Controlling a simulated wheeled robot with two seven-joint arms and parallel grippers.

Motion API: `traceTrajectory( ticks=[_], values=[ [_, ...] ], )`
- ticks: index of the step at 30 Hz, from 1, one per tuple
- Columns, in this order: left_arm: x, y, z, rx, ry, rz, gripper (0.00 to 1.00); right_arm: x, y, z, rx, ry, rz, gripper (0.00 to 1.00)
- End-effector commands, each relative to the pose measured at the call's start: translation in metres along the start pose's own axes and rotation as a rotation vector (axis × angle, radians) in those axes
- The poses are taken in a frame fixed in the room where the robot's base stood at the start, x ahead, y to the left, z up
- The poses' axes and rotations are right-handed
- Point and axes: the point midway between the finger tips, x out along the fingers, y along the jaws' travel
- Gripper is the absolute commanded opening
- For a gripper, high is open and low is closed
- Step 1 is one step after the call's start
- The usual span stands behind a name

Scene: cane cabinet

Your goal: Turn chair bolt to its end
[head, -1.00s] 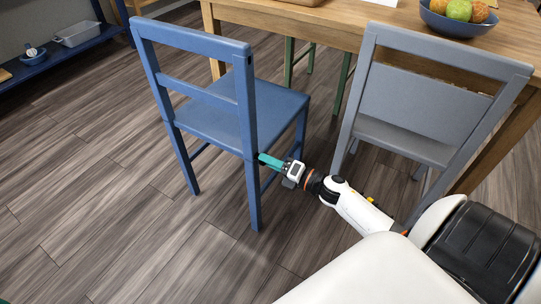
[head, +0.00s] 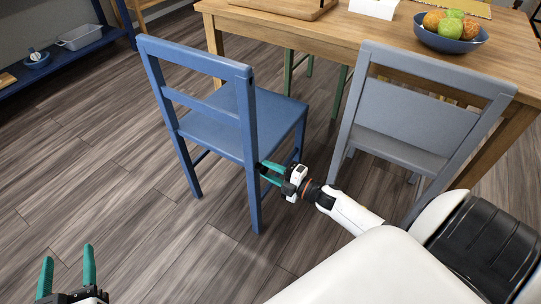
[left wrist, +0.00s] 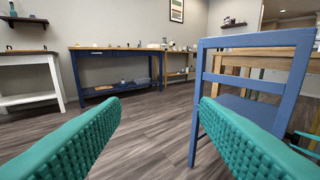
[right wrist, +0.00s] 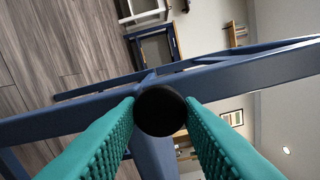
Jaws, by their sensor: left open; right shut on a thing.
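The blue chair (head: 247,115) stands upright on the floor, left of the grey chair. A round black bolt (right wrist: 160,111) sticks out of its blue frame in the right wrist view. My right gripper (head: 265,170) is at the chair's rear right post, about seat height, its green fingers shut on the bolt from both sides. The bolt is mostly hidden in the head view. My left gripper (head: 68,258) is open and empty over the floor at the lower left. In the left wrist view the blue chair (left wrist: 255,43) stands beyond its right finger.
A grey chair (head: 425,110) stands right of the blue chair, close behind my right arm. A wooden table (head: 300,30) is beyond, with a fruit bowl (head: 450,43). A blue shelf (head: 75,58) is at far left. The floor (head: 110,180) left of the chair is clear.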

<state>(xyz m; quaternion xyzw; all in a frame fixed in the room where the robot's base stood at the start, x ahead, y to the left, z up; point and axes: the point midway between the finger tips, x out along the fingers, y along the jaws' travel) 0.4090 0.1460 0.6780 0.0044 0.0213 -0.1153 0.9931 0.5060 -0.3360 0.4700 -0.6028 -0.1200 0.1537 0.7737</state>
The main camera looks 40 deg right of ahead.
Motion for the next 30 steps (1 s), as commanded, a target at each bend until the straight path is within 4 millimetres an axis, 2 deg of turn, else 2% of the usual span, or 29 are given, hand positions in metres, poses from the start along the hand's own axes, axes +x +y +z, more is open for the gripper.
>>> traceTrajectory(
  ticks=[7,18,19,22,30],
  values=[
    [-0.0021,0.0018,-0.0107,0.001,0.07,0.004,0.55,-0.0003,0.0,-0.0013,0.038,0.003,0.001,0.11],
    [-0.0022,0.002,-0.0119,0.001,0.076,0.005,0.55,-0.0004,0.0004,-0.0014,0.04,0.003,0.002,0.11],
    [-0.0023,0.0019,-0.0118,0.001,0.075,0.005,0.55,-0.0004,0.0004,-0.0014,0.04,0.003,0.002,0.37],
    [-0.0023,0.0019,-0.0118,0.001,0.075,0.005,0.55,-0.0003,0.0003,-0.0012,0.039,0.002,0.001,0.53],
    [-0.0023,0.0019,-0.0115,0.001,0.075,0.005,0.55,-0.0004,0.0003,-0.0005,0.04,0.001,0.001,0.55]
  ],
)
